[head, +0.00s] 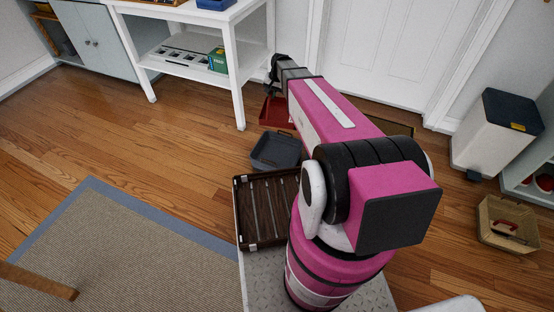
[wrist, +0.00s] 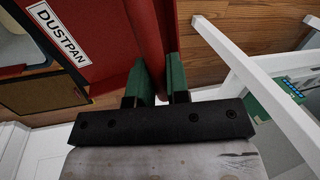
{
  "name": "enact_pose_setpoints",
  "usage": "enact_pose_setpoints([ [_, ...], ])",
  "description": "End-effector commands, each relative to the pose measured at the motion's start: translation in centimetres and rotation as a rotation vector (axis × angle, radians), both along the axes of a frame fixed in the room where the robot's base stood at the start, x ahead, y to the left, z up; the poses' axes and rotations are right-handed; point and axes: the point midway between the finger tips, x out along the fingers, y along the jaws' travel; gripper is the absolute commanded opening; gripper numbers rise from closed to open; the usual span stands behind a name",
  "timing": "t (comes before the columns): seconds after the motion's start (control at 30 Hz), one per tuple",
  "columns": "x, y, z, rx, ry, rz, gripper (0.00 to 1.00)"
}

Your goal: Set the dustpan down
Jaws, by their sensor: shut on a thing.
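The red dustpan (wrist: 85,45) fills the upper left of the wrist view, with a white "DUSTPAN" label on it. Its red handle (wrist: 150,35) runs between the green fingers of my gripper (wrist: 159,75), which is shut on it. In the head view the red dustpan (head: 273,112) shows beside my forearm, beyond the grey bin, and part of it is hidden by the arm. My gripper (head: 275,72) is at the far end of the arm there, near the white table's leg. I cannot tell whether the dustpan touches the floor.
A grey bin (head: 272,152) and a brown slatted crate (head: 242,215) stand nearer. A white shelf table (head: 235,75) is at the back left, a door (head: 385,50) behind. A pedal bin (head: 490,135) and tan crate (head: 490,235) are at right.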

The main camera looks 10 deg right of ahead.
Motion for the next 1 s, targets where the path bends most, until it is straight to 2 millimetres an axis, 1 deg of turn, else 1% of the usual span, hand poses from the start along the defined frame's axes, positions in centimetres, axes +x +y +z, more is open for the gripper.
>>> enact_pose_setpoints([
  [0.03,0.8,0.2,-2.6,0.001,0.005,-0.018,0.0],
  [0.07,1.0,0.2,-3.8,0.0,0.004,-0.03,0.0],
  [0.1,1.3,0.4,-5.5,0.001,0.005,-0.047,0.0],
  [0.17,1.6,0.5,-8.1,0.0,0.005,-0.07,0.0],
  [0.2,1.7,0.6,-9.8,0.0,0.004,-0.087,0.0],
  [0.27,1.9,0.7,-12.5,-0.001,0.005,-0.11,0.0],
  [0.3,2.0,0.8,-14.1,-0.001,0.004,-0.126,0.0],
  [0.37,2.0,0.9,-16.5,-0.001,0.003,-0.147,0.0],
  [0.4,2.0,1.0,-18.0,-0.001,0.004,-0.161,0.0],
  [0.5,1.8,1.2,-21.0,-0.003,0.002,-0.189,0.0],
  [0.6,1.6,1.3,-23.0,-0.003,0.001,-0.209,0.0],
  [0.87,1.5,1.4,-25.7,-0.004,0.0,-0.224,0.0],
  [1.0,1.5,1.4,-28.0,-0.004,0.0,-0.223,0.0],
])
